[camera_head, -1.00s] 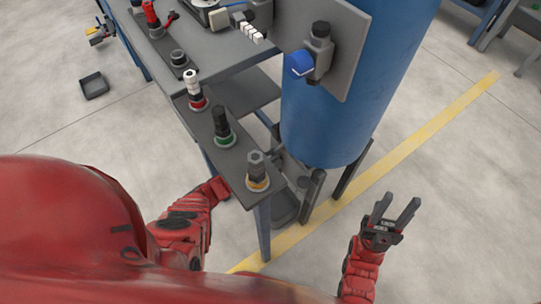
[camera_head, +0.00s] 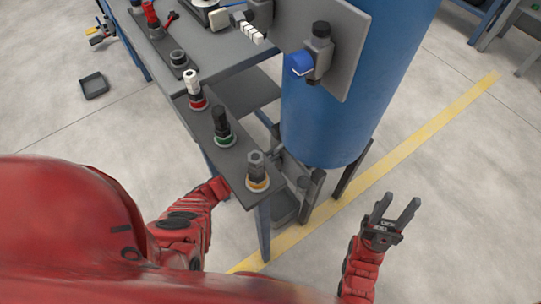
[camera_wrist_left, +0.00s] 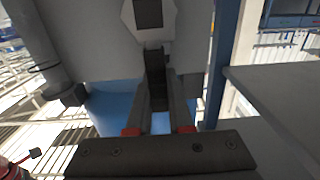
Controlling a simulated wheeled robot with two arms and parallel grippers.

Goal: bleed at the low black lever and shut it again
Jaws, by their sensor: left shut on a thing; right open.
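The low black lever (camera_wrist_left: 154,58) shows in the left wrist view, below a pale hexagonal fitting (camera_wrist_left: 149,18) with a dark centre. My left gripper (camera_wrist_left: 158,92) is shut on the lever, a finger on each side of it. In the head view my left forearm (camera_head: 184,228) reaches in from the left toward the underside of the bench, and the gripper and lever are hidden there. My right gripper (camera_head: 394,212) is open and empty, over bare floor to the right of the blue tank (camera_head: 335,120).
A narrow shelf (camera_head: 238,165) carries several fittings with white, black and grey tops. A grey plate on the tank holds a blue-handled valve (camera_head: 302,64). The tank's dark legs and the bench leg (camera_head: 263,230) stand close to my left arm.

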